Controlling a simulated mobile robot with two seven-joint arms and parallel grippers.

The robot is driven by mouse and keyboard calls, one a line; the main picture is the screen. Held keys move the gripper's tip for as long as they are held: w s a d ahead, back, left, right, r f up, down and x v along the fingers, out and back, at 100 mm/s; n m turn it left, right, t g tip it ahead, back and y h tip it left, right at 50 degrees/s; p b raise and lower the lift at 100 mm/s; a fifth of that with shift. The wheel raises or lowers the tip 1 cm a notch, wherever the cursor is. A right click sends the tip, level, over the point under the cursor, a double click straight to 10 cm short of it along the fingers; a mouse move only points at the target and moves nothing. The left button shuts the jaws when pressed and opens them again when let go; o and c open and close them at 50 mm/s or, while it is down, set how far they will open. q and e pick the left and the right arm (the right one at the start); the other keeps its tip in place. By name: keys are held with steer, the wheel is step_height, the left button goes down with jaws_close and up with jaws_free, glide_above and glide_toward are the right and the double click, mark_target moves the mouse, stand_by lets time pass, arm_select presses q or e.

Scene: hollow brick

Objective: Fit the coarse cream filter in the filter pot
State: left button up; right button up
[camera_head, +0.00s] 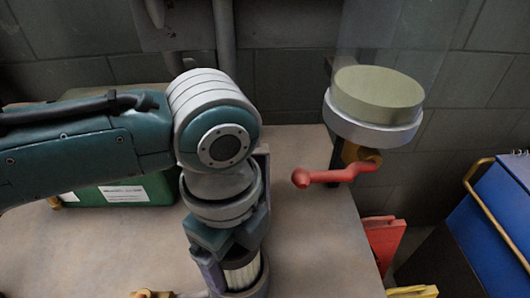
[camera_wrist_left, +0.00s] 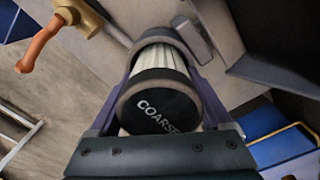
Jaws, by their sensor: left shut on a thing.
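My left gripper (camera_head: 238,272) points down near the bottom middle of the head view. It is shut on the coarse cream filter (camera_head: 241,277), a cylinder with pale pleats and dark ends. In the left wrist view the filter (camera_wrist_left: 164,60) lies between the two fingers, its black cap lettered "COARS…" facing the camera. A dark ring surrounds its far end; I cannot tell whether this is the filter's own end or a pot's rim. I cannot clearly make out the filter pot. My right gripper is not in view.
A clear vessel with a cream-green layer (camera_head: 378,94) stands at the right above a red-handled valve (camera_head: 335,176). A green box (camera_head: 125,195) sits behind my arm. A blue cabinet (camera_head: 497,220) stands at the far right. The tabletop (camera_head: 315,240) right of the gripper is clear.

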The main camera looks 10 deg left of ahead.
arm_select(q)
steer(key=o, duration=1.4)
steer(key=shift+c, duration=0.2)
step_height(320, 180, up, 10)
steer(key=shift+p, duration=0.9)
